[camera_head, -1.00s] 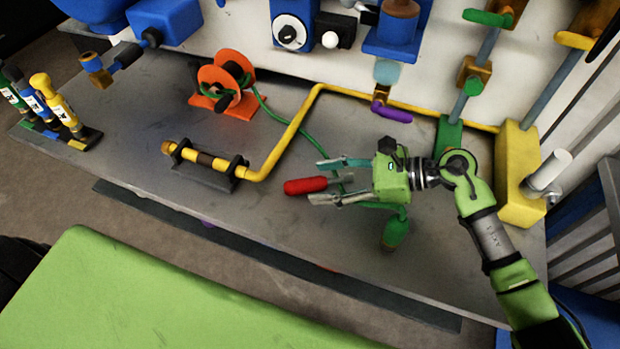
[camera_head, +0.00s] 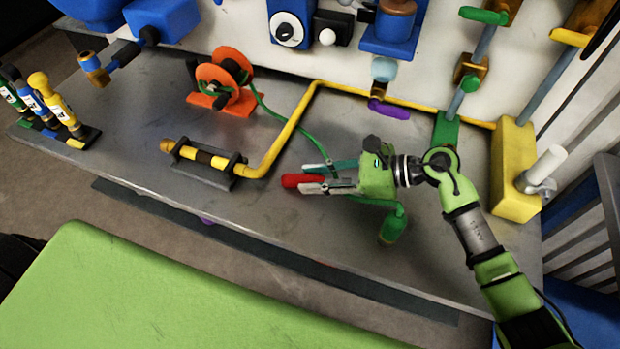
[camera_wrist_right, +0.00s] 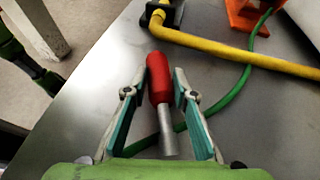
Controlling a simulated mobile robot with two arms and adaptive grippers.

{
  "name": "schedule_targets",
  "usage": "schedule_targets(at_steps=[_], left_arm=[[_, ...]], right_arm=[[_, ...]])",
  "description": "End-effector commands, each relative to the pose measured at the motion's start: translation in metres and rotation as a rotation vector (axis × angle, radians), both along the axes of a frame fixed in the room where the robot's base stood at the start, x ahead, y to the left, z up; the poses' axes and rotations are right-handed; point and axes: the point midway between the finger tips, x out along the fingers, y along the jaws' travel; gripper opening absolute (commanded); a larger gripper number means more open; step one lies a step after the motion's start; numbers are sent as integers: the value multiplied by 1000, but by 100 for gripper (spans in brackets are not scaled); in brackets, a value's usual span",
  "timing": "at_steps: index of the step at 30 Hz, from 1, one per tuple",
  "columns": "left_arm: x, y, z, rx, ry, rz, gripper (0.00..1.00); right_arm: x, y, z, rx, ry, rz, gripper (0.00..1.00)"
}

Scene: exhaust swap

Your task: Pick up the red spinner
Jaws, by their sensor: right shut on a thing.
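The red spinner (camera_head: 291,181) has a red handle and a grey metal shaft. It is at the middle of the grey workbench, between the fingers of my right gripper (camera_head: 308,179). In the right wrist view the red handle (camera_wrist_right: 159,76) points away from the palm and the shaft (camera_wrist_right: 167,131) points back towards it. My right gripper (camera_wrist_right: 159,84) is shut on the spinner, with one finger on each side. I cannot tell whether the spinner still touches the bench. My left gripper is not in view.
A green hose (camera_head: 273,112) runs from the orange reel (camera_head: 222,77) behind and under my right gripper to a green nozzle (camera_head: 391,228). A yellow pipe (camera_head: 292,127) lies left and behind. The bench (camera_head: 250,215) is clear in front.

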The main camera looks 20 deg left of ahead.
Motion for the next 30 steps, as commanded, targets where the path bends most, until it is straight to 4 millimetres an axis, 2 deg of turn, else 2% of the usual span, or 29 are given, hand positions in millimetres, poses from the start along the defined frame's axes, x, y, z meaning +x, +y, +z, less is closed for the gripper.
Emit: schedule_targets(at_steps=[6,11,20,24,30], left_arm=[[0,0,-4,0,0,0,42],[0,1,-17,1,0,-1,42],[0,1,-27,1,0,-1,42],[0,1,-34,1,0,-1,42],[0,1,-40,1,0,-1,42]], right_arm=[[0,0,4,-3,-2,2,0],[1,-1,26,-2,-9,3,0],[-50,19,92,2,-11,5,0],[-84,33,105,1,-7,6,0],[-116,46,122,1,-3,5,0]])
